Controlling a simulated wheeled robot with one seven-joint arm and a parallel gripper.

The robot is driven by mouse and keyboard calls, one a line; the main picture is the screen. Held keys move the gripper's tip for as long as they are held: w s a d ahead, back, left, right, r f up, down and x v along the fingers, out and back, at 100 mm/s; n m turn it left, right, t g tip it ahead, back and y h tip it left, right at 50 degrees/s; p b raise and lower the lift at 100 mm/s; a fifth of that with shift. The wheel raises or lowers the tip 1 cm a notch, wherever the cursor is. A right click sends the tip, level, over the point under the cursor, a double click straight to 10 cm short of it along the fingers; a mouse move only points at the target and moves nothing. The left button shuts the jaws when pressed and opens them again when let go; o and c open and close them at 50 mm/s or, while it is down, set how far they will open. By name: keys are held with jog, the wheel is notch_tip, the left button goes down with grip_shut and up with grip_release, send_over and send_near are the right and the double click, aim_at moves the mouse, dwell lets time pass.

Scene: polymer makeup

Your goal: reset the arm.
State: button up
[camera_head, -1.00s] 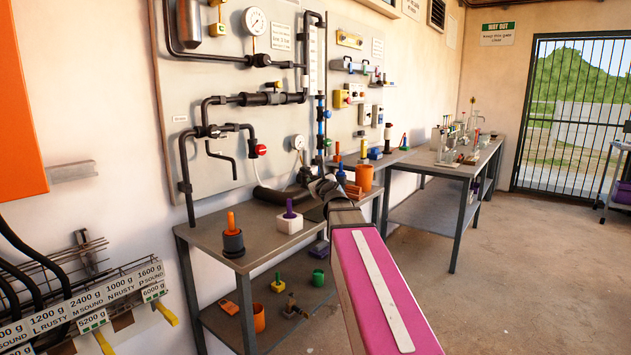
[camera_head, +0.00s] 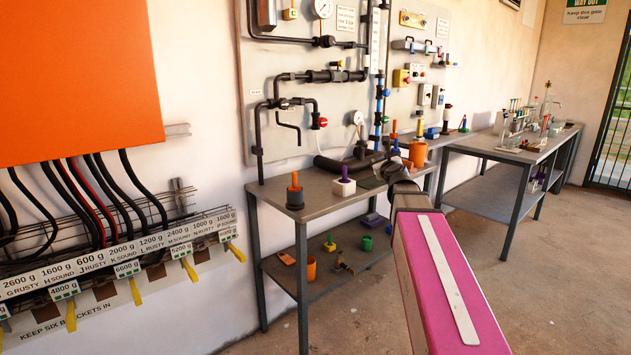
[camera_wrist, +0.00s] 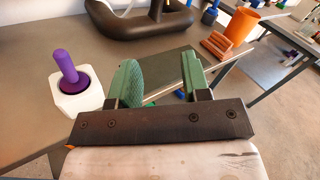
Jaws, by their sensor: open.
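My arm, with its pink link (camera_head: 450,280), reaches from the lower right of the head view toward the near bench. My gripper (camera_wrist: 161,78) shows in the wrist view with two green fingers apart. Nothing is held between them; the bench top and a dark flat surface show beyond. In the head view my gripper (camera_head: 392,170) is small, over the right part of the near bench (camera_head: 318,203), and its fingers are hard to make out.
A white block with a purple peg (camera_wrist: 68,70) stands left of my gripper. A dark pipe (camera_wrist: 130,18) lies beyond it. An orange cup (camera_wrist: 240,25) and orange pieces (camera_wrist: 217,45) are to its right. A rack (camera_head: 120,260) is at left; open floor (camera_head: 560,270) is at right.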

jog(key=s+a+f+n+g+y, duration=0.1)
jog(key=s+a+f+n+g, duration=0.2)
jog(key=f+n, duration=0.45)
jog(key=s+a+f+n+g, duration=0.2)
jog(key=s+f+n+g, duration=0.25)
jog(key=f, duration=0.55)
jog(key=s+a+f+n+g+y, duration=0.1)
jog(key=s+a+f+n+g, duration=0.1)
jog(key=s+f+n, duration=0.45)
jog(key=s+d+f+n+g+h, duration=0.2)
jog(key=s+f+n+g, duration=0.6)
jog(key=s+f+n, duration=0.4)
jog(key=s+f+h, duration=0.1)
jog(key=s+f, duration=0.2)
jog(key=f, duration=0.2)
jog(key=shift+f+h, duration=0.3)
jog(key=shift+f, duration=0.05)
jog(key=shift+o, duration=0.4)
jog(key=shift+d+g, duration=0.1)
jog(key=shift+g, duration=0.15)
